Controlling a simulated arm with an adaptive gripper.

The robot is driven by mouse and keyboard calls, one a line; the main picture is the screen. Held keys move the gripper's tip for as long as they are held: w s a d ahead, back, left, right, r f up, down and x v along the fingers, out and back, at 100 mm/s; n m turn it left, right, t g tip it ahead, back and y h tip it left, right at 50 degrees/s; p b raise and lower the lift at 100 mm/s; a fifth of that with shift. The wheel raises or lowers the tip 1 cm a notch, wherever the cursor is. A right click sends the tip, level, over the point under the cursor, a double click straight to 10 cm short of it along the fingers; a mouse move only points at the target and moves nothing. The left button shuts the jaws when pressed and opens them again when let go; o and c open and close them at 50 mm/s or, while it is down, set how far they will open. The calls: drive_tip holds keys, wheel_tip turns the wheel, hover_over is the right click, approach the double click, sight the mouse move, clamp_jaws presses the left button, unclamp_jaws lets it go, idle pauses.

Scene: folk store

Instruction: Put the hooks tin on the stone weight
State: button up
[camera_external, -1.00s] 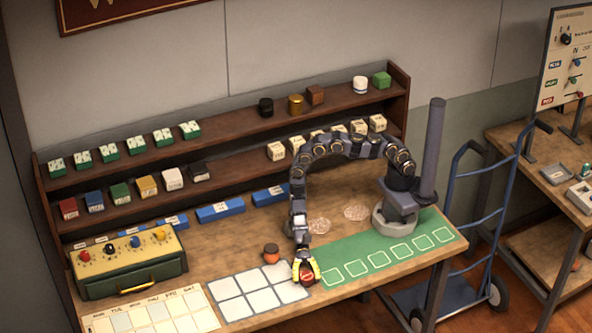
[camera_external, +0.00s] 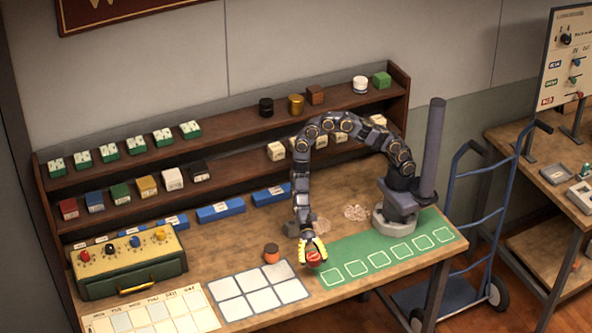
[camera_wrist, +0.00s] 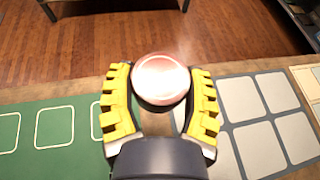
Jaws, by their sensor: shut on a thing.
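My gripper (camera_external: 313,252) is shut on a round red tin (camera_external: 316,256), held near the front of the bench by the left end of the green mat. In the wrist view the tin (camera_wrist: 162,80) shows a blurred pale pink and red top between the yellow fingers. I cannot read whether it is the hooks tin. An orange jar with a dark lid (camera_external: 271,254) stands on the bench to the left of my gripper. I cannot surely tell which thing is the stone weight.
The green mat with outlined squares (camera_external: 408,240) lies to the right, and a pale grid of squares (camera_external: 258,292) to the left. Two round pale items (camera_external: 356,212) lie behind. A yellow-topped box with knobs (camera_external: 128,262) stands left. Shelves with small goods (camera_external: 230,137) line the back.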

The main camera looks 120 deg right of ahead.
drive_tip(key=s+a+f+n+g+h, duration=0.1)
drive_tip(key=s+a+n+g+h, duration=0.25)
drive_tip(key=s+n+g, duration=1.2)
drive_tip(key=s+d+n+h, duration=0.9)
drive_tip(key=s+d+h, duration=0.4)
drive_tip(key=s+h, duration=0.1)
drive_tip(key=w+d+r+n+t+h, duration=0.85)
drive_tip(key=w+d+n+t, duration=0.3)
drive_tip(key=n, duration=0.25)
hover_over(292, 223)
drive_tip(key=shift+t+h, duration=0.3)
drive_tip(key=shift+t, duration=0.1)
drive_tip(key=f, duration=0.9)
drive_tip(key=shift+s+a+f, duration=0.1)
drive_tip(key=shift+s+f, duration=0.1)
drive_tip(key=shift+s, duration=0.1)
drive_tip(key=shift+w+f, duration=0.2)
drive_tip(key=shift+f, duration=0.05)
drive_tip(key=shift+w+f, duration=0.1)
drive_tip(key=shift+f, duration=1.5)
